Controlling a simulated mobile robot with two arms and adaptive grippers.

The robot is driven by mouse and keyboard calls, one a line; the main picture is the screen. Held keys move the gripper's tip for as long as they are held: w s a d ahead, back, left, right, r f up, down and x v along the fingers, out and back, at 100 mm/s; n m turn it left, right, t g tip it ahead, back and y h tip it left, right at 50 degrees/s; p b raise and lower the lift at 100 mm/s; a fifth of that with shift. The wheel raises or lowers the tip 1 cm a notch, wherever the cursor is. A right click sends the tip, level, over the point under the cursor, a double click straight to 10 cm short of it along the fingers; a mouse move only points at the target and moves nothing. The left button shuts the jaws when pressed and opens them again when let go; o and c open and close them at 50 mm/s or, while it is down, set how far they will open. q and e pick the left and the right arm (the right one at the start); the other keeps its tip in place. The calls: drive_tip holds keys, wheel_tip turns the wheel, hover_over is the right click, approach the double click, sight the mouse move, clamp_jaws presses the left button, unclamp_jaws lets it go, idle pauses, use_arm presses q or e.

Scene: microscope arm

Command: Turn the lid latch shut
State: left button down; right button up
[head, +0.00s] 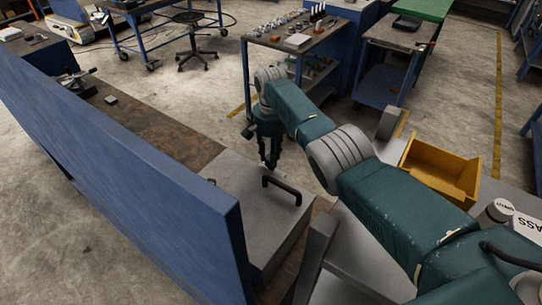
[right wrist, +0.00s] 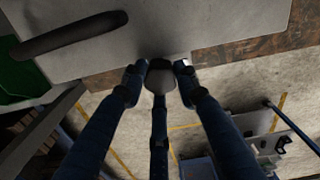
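A grey box with a flat lid (head: 240,194) stands on the brown bench top. A black bar handle (head: 282,188) is on the lid; it also shows in the right wrist view (right wrist: 70,36). My right gripper (head: 268,163) points down at the lid's far edge. In the wrist view my right gripper (right wrist: 158,78) has its outer fingers apart at the lid's edge. A small grey piece with a dark top lies between them; I cannot tell whether it is the latch or the middle finger's pad. No latch shows clearly. My left gripper is out of view.
A tall blue panel (head: 130,170) stands along the left of the bench (head: 150,125). A yellow bin (head: 440,170) is to the right, behind my right arm. A table with small parts (head: 300,35) stands farther back. Concrete floor lies beyond the box.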

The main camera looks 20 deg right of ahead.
drive_tip(key=shift+n, duration=0.3)
drive_tip(key=n, duration=0.3)
drive_tip(key=shift+r+n, duration=0.1)
drive_tip(key=shift+n, duration=0.3)
drive_tip(key=n, duration=0.4)
drive_tip(key=shift+w+n, duration=0.1)
drive_tip(key=shift+n, duration=0.2)
drive_tip(key=n, duration=0.4)
drive_tip(key=shift+n, duration=2.4)
drive_tip(key=o, duration=1.1)
drive_tip(key=shift+o, duration=0.2)
